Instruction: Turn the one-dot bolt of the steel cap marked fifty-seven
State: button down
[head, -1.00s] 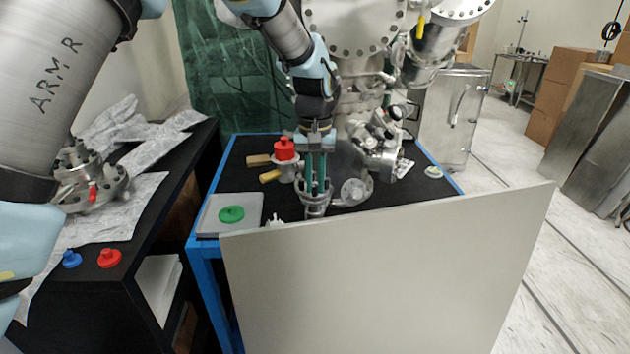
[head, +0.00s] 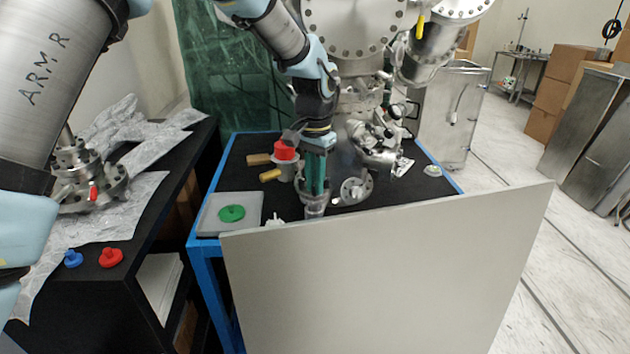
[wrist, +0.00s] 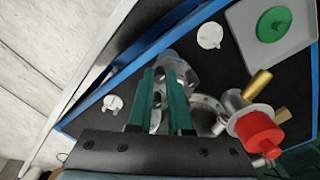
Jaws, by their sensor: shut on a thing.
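My gripper (head: 315,192) points down at a steel flanged cap (head: 313,208) near the front of the black table top. Its two green fingers also show in the wrist view (wrist: 160,80). They are shut on a small metal part, apparently a bolt at the cap's rim. The fingers hide most of that part. The steel cap (wrist: 180,72) shows beyond the fingertips, with round holes in its face. I cannot read the number fifty-seven or any dot mark.
A second round steel flange (head: 356,188) stands just right of my gripper. A grey tray (head: 210,222) holds a green disc (head: 231,213). A pale panel (head: 390,270) stands in front.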

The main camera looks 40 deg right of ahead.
dwell(0.3)
jog(key=c, duration=1.1)
grip_release()
notch_tip(320, 180, up, 11)
jog(key=shift+f+b, duration=0.1)
jog(key=shift+b, duration=1.05)
